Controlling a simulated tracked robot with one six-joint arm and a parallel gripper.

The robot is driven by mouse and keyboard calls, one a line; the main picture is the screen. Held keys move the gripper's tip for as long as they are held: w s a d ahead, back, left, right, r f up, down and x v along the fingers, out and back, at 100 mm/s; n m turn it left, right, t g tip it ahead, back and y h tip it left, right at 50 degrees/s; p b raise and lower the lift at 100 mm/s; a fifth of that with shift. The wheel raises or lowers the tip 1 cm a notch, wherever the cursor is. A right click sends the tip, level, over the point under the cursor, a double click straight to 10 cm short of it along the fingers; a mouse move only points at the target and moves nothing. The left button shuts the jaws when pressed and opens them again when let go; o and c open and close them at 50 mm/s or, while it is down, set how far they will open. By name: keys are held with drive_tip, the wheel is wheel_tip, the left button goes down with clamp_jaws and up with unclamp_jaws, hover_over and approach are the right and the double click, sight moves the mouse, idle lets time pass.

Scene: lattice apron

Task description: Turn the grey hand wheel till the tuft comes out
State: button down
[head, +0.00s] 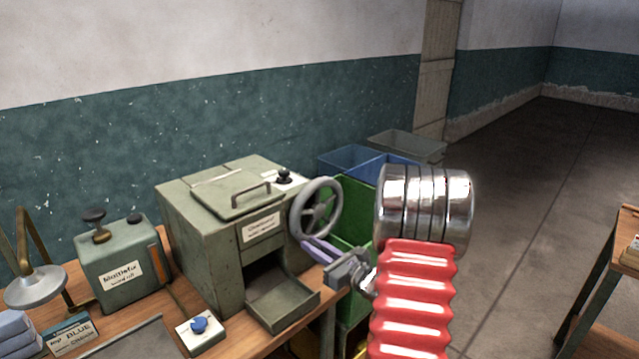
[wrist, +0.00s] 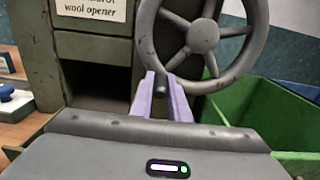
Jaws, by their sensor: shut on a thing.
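The grey hand wheel (head: 318,209) is on the right side of a green-grey box machine (head: 205,240), whose label in the wrist view reads "wool opener". My gripper (head: 308,244) is at the lower left of the wheel rim. In the wrist view, its two purple fingers (wrist: 163,84) are shut on the wheel's short dark handle (wrist: 162,79). The machine's front opening is dark inside, and the tray (head: 283,302) below it looks empty. No tuft shows in either view.
A blue button (head: 199,325) on a white plate sits on the wooden bench in front of the machine. A green bin (head: 352,205) and blue bins (head: 350,160) stand behind the wheel.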

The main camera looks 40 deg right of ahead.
sight(295, 227)
drive_tip(key=shift+a, duration=0.1)
drive_tip(key=shift+a+r, duration=1.2)
drive_tip(key=shift+r, duration=0.15)
drive_tip(key=shift+a+r, duration=0.3)
drive_tip(key=shift+r, duration=0.6)
drive_tip(key=shift+a+r, duration=0.25)
drive_tip(key=shift+r, duration=0.65)
drive_tip(key=shift+r, duration=0.1)
